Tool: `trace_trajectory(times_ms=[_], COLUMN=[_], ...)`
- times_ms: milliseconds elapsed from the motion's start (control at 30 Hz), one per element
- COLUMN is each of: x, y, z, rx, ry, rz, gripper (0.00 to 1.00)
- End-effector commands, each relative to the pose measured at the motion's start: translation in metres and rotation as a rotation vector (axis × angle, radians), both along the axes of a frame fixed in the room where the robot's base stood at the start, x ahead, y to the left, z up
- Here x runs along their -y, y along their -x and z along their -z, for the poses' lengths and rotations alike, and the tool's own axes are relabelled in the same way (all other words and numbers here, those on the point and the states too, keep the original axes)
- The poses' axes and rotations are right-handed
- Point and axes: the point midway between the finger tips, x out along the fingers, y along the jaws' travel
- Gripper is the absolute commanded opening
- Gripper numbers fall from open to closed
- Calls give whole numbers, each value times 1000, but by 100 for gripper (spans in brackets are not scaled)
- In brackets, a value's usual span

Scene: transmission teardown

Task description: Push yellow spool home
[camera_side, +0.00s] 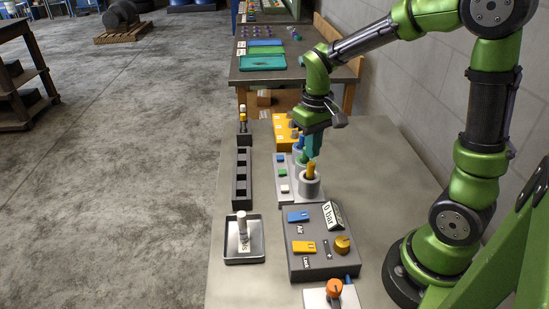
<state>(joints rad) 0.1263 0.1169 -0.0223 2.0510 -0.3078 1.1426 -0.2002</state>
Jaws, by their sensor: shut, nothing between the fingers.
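The yellow spool (312,168) stands upright in the nearest grey cylindrical bore (309,187) on the light grey block. Its top shows above the rim; how deep it sits cannot be told. My gripper (311,157) is teal and points down right over the spool. Its fingertips are at or just above the spool's top; whether they touch cannot be told. The gripper is shut and holds nothing.
Behind stands a yellow block (284,133). A dark slotted rack (242,180) and a tray (244,246) with a white cylinder lie left. A grey control box (318,262) with knobs and a "0 bar" display stands in front.

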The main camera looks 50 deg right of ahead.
Motion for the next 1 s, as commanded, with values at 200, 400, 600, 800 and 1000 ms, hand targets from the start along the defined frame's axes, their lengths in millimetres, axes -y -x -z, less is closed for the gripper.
trace_trajectory(times_ms=[200, 400, 600, 800, 1000], x=[0, 0, 0, 0, 0], y=[-1, -1, -1, 0, 0], z=[-18, -34, -51, -63, -65], rx=[3, 3, 3, 2, 1], ry=[0, 1, 1, 1, 0], rz=[1, 0, -1, 0, -1], gripper=[0, 0, 0, 0, 0])
